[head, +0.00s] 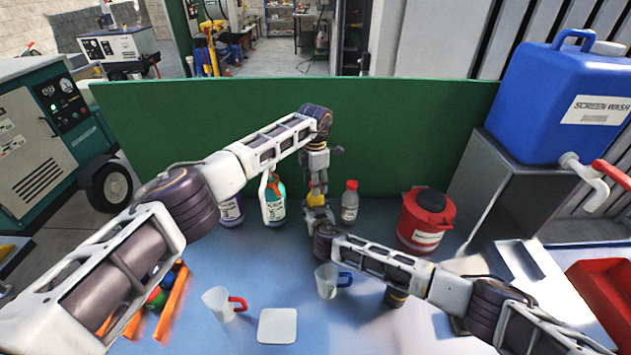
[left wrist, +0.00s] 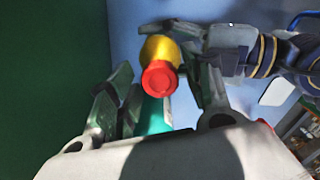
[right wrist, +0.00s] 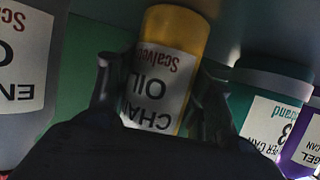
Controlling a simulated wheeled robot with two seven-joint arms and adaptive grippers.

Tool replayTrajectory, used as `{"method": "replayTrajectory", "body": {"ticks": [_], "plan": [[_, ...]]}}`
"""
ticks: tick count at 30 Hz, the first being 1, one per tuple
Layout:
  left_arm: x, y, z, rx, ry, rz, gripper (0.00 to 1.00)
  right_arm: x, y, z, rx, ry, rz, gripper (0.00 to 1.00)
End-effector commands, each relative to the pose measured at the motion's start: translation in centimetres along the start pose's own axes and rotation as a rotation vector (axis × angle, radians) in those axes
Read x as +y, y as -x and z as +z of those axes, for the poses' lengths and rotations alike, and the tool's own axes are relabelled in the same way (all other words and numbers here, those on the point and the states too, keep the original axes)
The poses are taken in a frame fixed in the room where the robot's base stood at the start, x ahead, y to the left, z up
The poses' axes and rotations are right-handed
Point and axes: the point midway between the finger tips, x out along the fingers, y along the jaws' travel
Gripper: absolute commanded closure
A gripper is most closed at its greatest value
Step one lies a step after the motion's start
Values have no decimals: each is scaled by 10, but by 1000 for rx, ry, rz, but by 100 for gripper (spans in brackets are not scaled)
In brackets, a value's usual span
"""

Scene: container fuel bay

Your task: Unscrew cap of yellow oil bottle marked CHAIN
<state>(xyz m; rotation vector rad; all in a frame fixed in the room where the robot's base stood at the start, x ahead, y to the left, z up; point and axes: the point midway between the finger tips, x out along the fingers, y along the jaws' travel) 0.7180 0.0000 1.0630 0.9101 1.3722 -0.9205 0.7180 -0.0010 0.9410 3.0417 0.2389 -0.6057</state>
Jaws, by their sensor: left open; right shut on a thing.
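The yellow oil bottle (head: 316,199) stands upright near the green back panel. In the right wrist view its label reads CHAIN OIL (right wrist: 157,88), upside down in the picture. My right gripper (head: 318,214) is shut on the bottle's body, with a finger on each side of the label.
A teal bottle (head: 273,205) and purple bottle (head: 231,210) stand to the left, a grey bottle with red cap (head: 349,203) close on the right. A red canister (head: 425,222) stands farther right.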

Motion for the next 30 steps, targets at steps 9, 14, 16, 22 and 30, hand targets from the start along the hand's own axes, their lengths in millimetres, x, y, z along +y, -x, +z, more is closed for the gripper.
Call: {"method": "replayTrajectory", "body": {"ticks": [9,14,16,22,30], "plan": [[0,0,0,0,0,0,78,0,0,1,-1,0,1,100],[0,0,0,0,0,0,98,0,0,1,-1,0,1,100],[0,0,0,0,3,0,98,0,0,1,-1,0,1,100],[0,0,0,0,38,0,98,0,0,1,-1,0,1,100],[0,1,0,0,39,0,98,1,0,1,-2,0,1,100]]}}
